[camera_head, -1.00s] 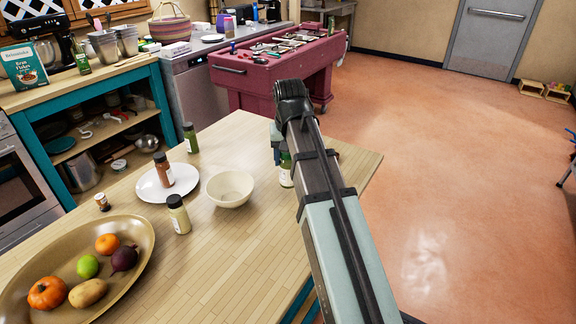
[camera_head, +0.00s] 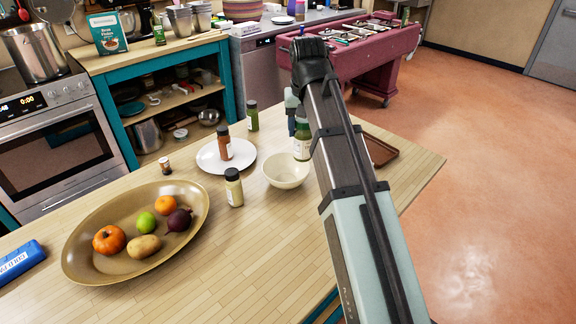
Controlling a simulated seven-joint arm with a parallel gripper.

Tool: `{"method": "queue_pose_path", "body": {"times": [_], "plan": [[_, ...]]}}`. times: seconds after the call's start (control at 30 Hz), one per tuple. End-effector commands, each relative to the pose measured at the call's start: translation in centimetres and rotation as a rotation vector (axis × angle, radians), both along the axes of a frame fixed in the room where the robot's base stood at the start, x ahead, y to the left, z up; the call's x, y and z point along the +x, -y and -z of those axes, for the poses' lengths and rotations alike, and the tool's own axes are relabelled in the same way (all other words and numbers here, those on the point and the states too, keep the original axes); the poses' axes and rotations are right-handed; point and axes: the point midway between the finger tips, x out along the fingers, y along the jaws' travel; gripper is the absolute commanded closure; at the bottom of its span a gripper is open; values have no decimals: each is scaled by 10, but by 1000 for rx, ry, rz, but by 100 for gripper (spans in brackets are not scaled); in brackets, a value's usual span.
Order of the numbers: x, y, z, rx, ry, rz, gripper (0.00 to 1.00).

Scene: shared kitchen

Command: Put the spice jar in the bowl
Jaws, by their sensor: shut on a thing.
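A spice jar (camera_head: 302,148) with green contents, a pale label and a dark cap hangs upright in my gripper (camera_head: 299,118). The gripper is shut on it near the cap; its fingers are partly hidden by my arm. The white bowl (camera_head: 286,182) stands on the wooden table, empty as far as I see. The jar appears over the bowl's back right rim in the picture; I cannot tell its exact height or whether it is above the opening.
A white plate (camera_head: 208,158) with a red-brown jar (camera_head: 225,142) is left of the bowl. A cream jar (camera_head: 234,188) stands in front, a green jar (camera_head: 252,116) behind. A bronze fruit platter (camera_head: 85,262) is left; a brown tray (camera_head: 380,150) lies right, partly behind my arm.

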Motion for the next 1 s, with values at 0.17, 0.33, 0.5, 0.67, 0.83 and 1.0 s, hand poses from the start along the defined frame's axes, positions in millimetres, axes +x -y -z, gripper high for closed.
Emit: {"method": "queue_pose_path", "body": {"times": [0.17,0.33,0.5,0.67,0.83,1.0], "plan": [[-1,-39,-4,-4,0,-51,85],[8,-47,-9,-3,2,20,85],[6,-46,-3,2,1,62,85],[5,-45,15,2,1,67,85],[5,-45,42,2,0,67,85],[6,-45,56,3,2,67,85]]}}
